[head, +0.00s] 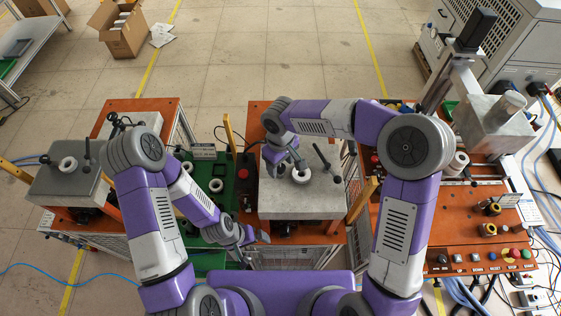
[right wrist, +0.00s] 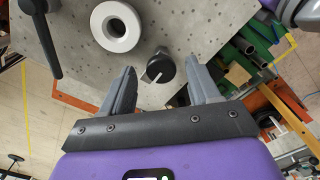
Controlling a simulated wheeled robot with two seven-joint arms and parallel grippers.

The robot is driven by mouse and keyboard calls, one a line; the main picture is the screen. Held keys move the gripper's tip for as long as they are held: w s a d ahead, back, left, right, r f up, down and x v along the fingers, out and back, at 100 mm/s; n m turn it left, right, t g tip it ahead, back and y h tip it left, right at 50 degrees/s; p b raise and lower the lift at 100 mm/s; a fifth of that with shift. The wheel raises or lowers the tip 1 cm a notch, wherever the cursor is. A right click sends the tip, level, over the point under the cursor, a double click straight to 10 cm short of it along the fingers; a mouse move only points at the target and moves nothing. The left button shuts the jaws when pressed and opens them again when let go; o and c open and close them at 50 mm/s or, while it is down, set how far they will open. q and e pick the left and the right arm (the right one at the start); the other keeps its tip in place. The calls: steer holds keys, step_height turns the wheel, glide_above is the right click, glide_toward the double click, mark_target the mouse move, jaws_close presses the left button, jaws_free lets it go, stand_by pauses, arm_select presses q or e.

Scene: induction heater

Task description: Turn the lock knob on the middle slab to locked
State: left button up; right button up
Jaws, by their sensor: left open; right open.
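The middle slab (head: 312,200) is a grey stone-like block on an orange-topped stand; it also fills the top of the right wrist view (right wrist: 205,25). In the right wrist view the black lock knob (right wrist: 160,64) with a pale pointer lies between the fingertips of my open right gripper (right wrist: 160,77), with a gap on each side. In the head view my right gripper (head: 286,166) is over the slab and the knob cannot be made out. My left gripper (head: 254,244) is open and empty, low beside the slab's front left.
A white ring (head: 301,174) and a black lever handle (head: 327,161) are on the slab near my right gripper. Another grey slab (head: 62,186) stands at left. A control panel (head: 470,259) with buttons is at right.

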steer(key=shift+s, duration=0.25)
steer(key=shift+w, duration=0.15)
steer(key=c, duration=1)
steer(key=shift+f, duration=0.1)
steer(key=shift+c, duration=0.2)
